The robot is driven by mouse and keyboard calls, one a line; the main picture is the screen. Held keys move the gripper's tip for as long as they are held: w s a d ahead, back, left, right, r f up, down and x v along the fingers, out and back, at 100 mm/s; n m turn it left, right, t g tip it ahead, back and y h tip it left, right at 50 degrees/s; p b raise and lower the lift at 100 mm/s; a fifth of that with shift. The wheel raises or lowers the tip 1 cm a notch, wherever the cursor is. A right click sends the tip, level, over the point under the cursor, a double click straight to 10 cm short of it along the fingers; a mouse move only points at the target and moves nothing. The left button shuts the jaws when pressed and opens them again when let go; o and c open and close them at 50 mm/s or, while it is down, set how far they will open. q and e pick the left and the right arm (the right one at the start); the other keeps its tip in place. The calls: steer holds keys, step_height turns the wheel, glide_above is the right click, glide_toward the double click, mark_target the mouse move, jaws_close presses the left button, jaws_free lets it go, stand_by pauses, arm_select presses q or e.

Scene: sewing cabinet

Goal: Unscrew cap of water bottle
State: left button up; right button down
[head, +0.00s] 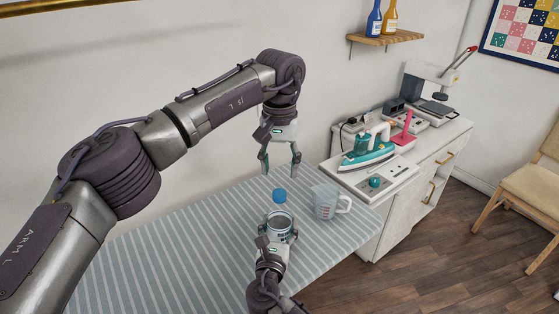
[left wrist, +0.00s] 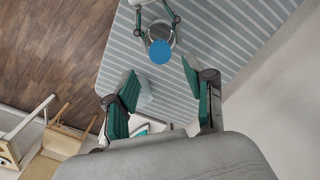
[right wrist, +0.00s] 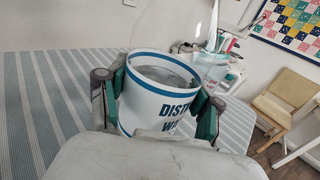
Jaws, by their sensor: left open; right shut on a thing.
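The water bottle (head: 280,224) stands upright at the ironing board's end; in the right wrist view it (right wrist: 158,101) shows a white label with blue bands and partly hidden lettering. The blue cap (head: 280,196) is at its top in the head view; the left wrist view shows the cap (left wrist: 160,52) from above. Whether it is loosened I cannot tell. My right gripper (head: 278,240) is shut around the bottle's sides. My left gripper (head: 280,168) is open and empty above the cap, fingers pointing down, apart from it.
A clear measuring jug (head: 327,202) stands just right of the bottle. The striped board (head: 190,250) is otherwise bare to the left.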

mark_target(279, 193)
arm_select(q)
step_height(279, 193, down, 7)
stand_by(0.3)
steer(key=shift+c, duration=0.2)
